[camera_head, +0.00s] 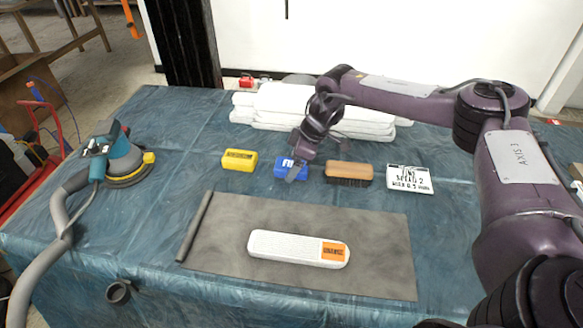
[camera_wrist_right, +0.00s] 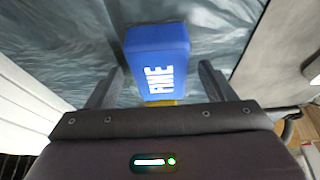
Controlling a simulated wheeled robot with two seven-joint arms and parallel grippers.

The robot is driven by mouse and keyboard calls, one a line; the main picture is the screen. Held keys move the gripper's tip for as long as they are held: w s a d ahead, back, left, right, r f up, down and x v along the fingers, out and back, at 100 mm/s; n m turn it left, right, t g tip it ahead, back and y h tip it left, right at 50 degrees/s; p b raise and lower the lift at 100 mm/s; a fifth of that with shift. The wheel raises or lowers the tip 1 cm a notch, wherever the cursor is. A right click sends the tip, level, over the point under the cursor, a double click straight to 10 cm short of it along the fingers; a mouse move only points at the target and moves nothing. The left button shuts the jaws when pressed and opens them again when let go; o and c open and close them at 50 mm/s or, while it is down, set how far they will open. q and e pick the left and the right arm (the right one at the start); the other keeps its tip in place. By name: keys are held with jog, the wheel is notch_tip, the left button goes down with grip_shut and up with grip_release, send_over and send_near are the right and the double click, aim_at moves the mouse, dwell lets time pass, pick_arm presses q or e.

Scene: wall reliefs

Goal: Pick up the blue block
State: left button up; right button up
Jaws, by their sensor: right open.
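The blue block (camera_head: 281,164) with white lettering lies on the teal plastic sheet near the table's middle, partly covered by my gripper in the head view. In the right wrist view the blue block (camera_wrist_right: 157,52) shows in front of the gripper, its near end between the two fingers. My right gripper (camera_head: 296,171) is open and empty, pointing down at the block's right side in the head view. In the wrist view the right gripper (camera_wrist_right: 160,78) has one finger on each side, with a gap to the block. My left gripper is not in view.
A yellow block (camera_head: 239,160) lies left of the blue one, a wooden brush (camera_head: 349,174) close on its right. A lettered white plate (camera_head: 409,179) is further right. White folded sheets (camera_head: 315,112) lie behind. A grey mat (camera_head: 230,235) with a white bar (camera_head: 285,247) lies in front. A sander (camera_head: 122,160) stands left.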

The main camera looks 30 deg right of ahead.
jog(key=shift+a+f, duration=0.1)
jog(key=shift+f, duration=0.1)
jog(key=c, duration=1.1)
notch_tip(320, 180, up, 20)
jog(key=shift+r+p, duration=0.1)
jog(key=shift+p, duration=0.2)
jog(key=o, duration=0.4)
jog(key=shift+c, duration=1.4)
jog(key=shift+a, duration=0.1)
